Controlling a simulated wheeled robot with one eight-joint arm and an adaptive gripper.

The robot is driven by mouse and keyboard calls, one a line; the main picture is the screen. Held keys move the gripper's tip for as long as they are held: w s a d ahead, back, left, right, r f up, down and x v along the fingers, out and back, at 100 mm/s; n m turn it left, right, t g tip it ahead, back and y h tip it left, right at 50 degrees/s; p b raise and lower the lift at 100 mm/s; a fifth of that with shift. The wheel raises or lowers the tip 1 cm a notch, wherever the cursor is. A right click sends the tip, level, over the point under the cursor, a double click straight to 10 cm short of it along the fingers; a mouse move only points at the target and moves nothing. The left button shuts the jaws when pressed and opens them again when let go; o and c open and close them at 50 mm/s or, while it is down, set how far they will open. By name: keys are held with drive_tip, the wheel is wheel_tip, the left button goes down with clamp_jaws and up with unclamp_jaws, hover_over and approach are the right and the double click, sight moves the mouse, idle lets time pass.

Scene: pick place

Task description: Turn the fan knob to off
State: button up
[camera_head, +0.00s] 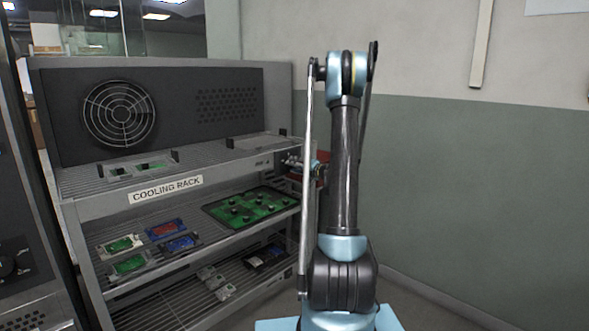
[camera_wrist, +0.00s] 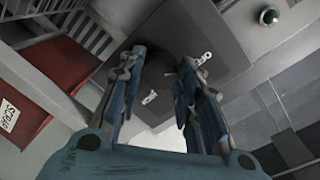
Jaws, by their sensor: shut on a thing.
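The fan (camera_head: 120,113) sits behind a round grille in the dark back panel of the cooling rack (camera_head: 75,204). My gripper (camera_head: 291,160) is at the rack's right end, by the upper shelf, partly hidden behind my arm. In the wrist view its two fingers (camera_wrist: 163,60) stand a little apart, one on each side of a dark knob (camera_wrist: 165,72) on a grey panel. In the head view I cannot make the knob out.
Green, red and blue circuit boards (camera_head: 250,207) lie on the rack shelves. A red bin (camera_wrist: 42,85) with a white label is at the left of the wrist view. A green and grey wall is behind my arm.

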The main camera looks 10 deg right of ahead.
drive_tip(key=o, duration=1.1)
drive_tip(key=shift+w+f, duration=0.1)
drive_tip(key=shift+w, duration=0.05)
drive_tip(key=v, duration=1.2)
